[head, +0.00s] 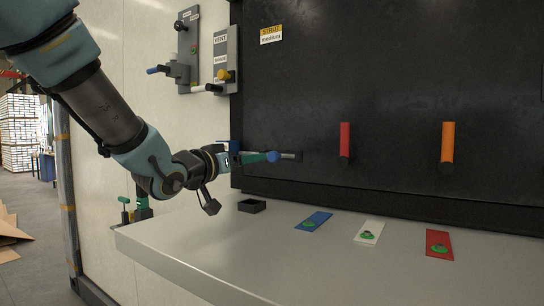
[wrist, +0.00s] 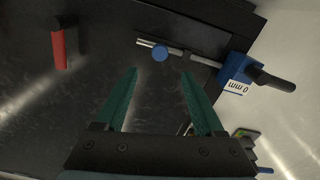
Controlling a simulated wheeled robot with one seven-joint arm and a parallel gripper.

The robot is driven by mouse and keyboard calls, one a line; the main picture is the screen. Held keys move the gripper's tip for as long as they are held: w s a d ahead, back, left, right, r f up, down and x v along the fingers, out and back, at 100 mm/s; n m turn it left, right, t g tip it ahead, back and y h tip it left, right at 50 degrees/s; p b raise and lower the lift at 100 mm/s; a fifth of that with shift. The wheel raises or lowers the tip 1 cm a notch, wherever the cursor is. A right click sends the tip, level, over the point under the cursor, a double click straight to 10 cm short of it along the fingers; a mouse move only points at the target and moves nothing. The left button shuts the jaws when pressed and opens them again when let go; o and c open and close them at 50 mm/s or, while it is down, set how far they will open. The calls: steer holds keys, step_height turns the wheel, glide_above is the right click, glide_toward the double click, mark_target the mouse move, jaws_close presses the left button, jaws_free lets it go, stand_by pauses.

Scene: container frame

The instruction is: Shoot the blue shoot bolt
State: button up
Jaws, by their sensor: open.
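The blue shoot bolt shows as a round blue knob (wrist: 160,53) on a grey metal rod (wrist: 182,50) in the wrist view. The knob also shows in the head view (head: 273,156), in front of the dark panel. A blue block (wrist: 236,72) with a "0 mm" label sits at the rod's right end in the wrist view. My gripper (wrist: 159,72) has its two teal fingers apart and nothing between them. In the wrist view the knob appears just beyond the fingertips, centred on the gap. In the head view my gripper (head: 256,157) points right, and its fingers overlap part of the bolt.
A red handle (head: 344,140) and an orange handle (head: 447,142) stand on the dark panel to the right. The grey shelf (head: 220,260) below carries a small black tray (head: 252,205) and blue (head: 314,221), white (head: 369,232) and red (head: 439,243) plates. Switch boxes (head: 225,60) hang upper left.

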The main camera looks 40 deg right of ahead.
mark_target(271, 156)
steer(key=p+x, duration=0.3)
steer(key=x, duration=0.6)
steer(key=shift+d, duration=0.25)
jaws_close()
stand_by(1.0)
